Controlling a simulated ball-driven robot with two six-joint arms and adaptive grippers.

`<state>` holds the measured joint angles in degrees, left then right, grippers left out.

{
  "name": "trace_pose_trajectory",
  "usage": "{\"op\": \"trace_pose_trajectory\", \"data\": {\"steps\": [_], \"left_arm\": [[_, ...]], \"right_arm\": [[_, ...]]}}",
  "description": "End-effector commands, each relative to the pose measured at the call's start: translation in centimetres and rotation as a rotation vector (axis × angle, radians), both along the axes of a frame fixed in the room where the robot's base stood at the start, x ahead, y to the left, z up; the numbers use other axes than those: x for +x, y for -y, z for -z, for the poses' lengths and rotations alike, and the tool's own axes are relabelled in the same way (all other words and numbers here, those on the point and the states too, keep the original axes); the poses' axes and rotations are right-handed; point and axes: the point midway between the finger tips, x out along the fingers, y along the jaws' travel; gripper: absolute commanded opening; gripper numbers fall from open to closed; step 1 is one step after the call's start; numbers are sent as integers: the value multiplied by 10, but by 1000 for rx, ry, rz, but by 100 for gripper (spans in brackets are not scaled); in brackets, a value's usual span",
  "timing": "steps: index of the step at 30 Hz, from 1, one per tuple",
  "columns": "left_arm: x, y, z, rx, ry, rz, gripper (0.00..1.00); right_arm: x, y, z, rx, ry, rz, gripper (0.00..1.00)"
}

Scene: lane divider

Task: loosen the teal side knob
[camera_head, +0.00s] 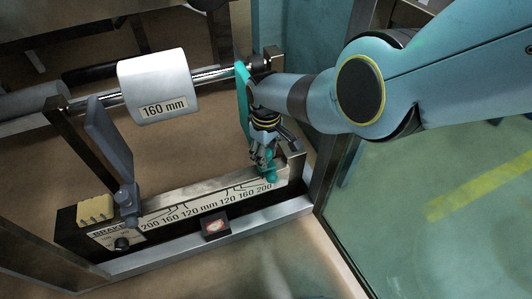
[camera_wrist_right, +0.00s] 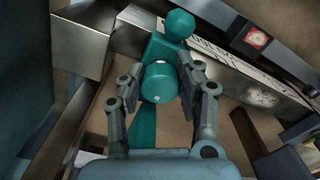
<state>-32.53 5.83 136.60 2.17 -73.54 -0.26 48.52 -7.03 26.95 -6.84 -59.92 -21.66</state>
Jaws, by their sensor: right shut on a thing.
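The teal side knob (camera_wrist_right: 158,82) is a round, flat-faced knob, seen in the right wrist view between the two fingers of my right gripper (camera_wrist_right: 160,88). The fingers are shut on its sides. It is on a teal lane divider (camera_wrist_right: 145,128), which has a faceted teal end (camera_wrist_right: 180,25) beyond the knob. In the head view the teal divider (camera_head: 243,95) hangs from the metal bar, and my right gripper (camera_head: 263,158) is at its lower end, hiding the side knob. My left gripper is in neither view.
A white roller marked 160 mm (camera_head: 158,85) is on the bar. A grey divider (camera_head: 108,140) stands at the left. A scale rail (camera_head: 190,208) with printed numbers runs below, with a yellow ribbed block (camera_head: 95,209) and a dark box (camera_head: 215,226). A glass panel (camera_head: 430,220) is at right.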

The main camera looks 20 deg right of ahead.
Motion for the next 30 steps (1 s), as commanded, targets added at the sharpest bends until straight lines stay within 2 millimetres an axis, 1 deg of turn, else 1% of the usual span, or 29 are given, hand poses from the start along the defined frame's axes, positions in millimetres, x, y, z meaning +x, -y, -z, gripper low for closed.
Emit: {"op": "trace_pose_trajectory", "data": {"steps": [6, 18, 19, 24, 25, 30], "left_arm": [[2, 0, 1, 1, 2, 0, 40], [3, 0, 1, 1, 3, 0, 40], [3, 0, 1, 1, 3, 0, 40], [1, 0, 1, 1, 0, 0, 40], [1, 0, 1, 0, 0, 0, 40], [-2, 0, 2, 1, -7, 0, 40]], "right_arm": [[-1, 0, 2, 0, -1, -40, 1], [-2, 0, 2, 0, -2, -45, 1], [-2, 0, 2, 0, -2, -45, 34], [-1, 0, 2, 0, -1, -44, 57], [-1, 0, 2, 0, -1, -44, 59], [-1, 0, 1, -1, -1, -44, 59]]}}
